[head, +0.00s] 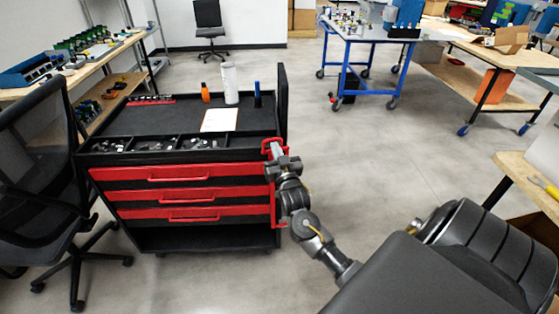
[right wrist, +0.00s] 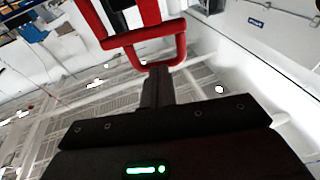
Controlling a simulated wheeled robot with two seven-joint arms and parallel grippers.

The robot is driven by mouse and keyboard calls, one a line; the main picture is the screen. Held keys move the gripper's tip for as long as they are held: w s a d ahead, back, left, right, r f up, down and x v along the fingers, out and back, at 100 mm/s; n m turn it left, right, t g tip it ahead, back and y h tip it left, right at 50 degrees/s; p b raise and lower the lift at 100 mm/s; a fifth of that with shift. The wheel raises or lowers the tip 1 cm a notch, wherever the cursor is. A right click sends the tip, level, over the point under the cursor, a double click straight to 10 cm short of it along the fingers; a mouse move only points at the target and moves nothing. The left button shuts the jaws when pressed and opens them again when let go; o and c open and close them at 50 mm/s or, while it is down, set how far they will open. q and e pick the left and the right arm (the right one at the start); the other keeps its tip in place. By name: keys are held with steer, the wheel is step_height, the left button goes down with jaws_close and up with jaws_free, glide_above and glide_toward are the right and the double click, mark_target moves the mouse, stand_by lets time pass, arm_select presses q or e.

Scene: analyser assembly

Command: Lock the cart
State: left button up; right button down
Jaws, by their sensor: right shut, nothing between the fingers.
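The cart (head: 205,152) is black with red drawers and stands left of centre in the head view. A red bar handle (head: 266,147) sits at its right front corner. My right gripper (head: 276,154) is at this handle, in front of part of it. In the right wrist view the gripper's fingers (right wrist: 157,85) are together and empty, with their tips close to the lower bar of the red handle (right wrist: 150,48). I cannot tell whether they touch it. No lock part is clearly visible. My left gripper is not in view.
On the cart top are a white cylinder (head: 229,83), an orange bottle (head: 205,92), a blue bottle (head: 257,94) and a white sheet (head: 219,120). A black chair (head: 40,140) stands close at the left. A blue wheeled table (head: 365,32) is behind. The floor right of the cart is clear.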

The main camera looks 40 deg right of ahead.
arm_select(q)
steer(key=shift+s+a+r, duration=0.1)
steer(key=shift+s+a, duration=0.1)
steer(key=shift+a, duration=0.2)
arm_select(e)
steer(key=w+h, duration=0.1)
steer(key=w+m+g+h, duration=0.1)
steer(key=shift+w+d+r+m+h, duration=0.1)
steer(key=shift+w+r+m+h, duration=0.05)
steer(key=shift+m+h, duration=0.15)
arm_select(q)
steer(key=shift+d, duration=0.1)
